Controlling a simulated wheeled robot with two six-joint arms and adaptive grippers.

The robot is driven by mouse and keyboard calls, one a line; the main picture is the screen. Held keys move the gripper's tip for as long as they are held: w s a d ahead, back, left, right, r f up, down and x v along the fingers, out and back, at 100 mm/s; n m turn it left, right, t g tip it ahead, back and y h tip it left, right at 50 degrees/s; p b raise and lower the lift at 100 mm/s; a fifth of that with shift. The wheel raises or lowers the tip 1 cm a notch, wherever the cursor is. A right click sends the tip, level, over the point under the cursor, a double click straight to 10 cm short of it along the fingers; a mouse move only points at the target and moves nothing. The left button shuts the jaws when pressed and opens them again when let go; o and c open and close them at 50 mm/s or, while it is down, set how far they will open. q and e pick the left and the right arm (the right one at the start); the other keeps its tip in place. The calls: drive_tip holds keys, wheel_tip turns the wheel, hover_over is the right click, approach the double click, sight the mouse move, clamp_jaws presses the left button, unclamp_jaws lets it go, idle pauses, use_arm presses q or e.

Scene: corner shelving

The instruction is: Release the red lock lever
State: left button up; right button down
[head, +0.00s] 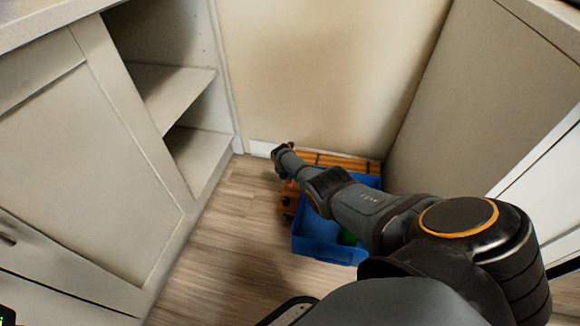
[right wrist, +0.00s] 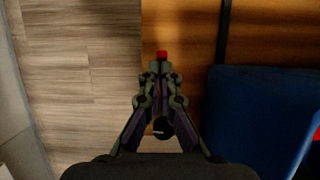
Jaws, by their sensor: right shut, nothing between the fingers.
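The red lock lever (right wrist: 162,55) shows in the right wrist view as a small red piece at the edge of an orange-brown wooden board (right wrist: 180,25). My right gripper (right wrist: 160,68) is shut and empty, its fingertips together right at the lever in the picture. I cannot tell whether they touch it. In the head view my right gripper (head: 281,151) is low by the back wall, at the left end of the orange wooden piece (head: 345,161). The lever is not discernible there. My left gripper is not in view.
A blue crate (head: 325,251) is by the wooden piece, partly hidden under my right arm, with a green item (head: 348,237) inside. A white cabinet with open shelves (head: 175,95) stands left and a beige panel (head: 480,105) right. The wooden floor (head: 225,235) left of the crate is clear.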

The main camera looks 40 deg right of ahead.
drive_tip(key=shift+r+p, duration=0.85)
drive_tip(key=shift+r, duration=0.05)
drive_tip(key=shift+r, duration=0.1)
drive_tip(key=v, duration=1.1)
drive_tip(key=shift+s+r, duration=0.2)
drive_tip(key=shift+r, duration=0.1)
drive_tip(key=shift+a, duration=0.15)
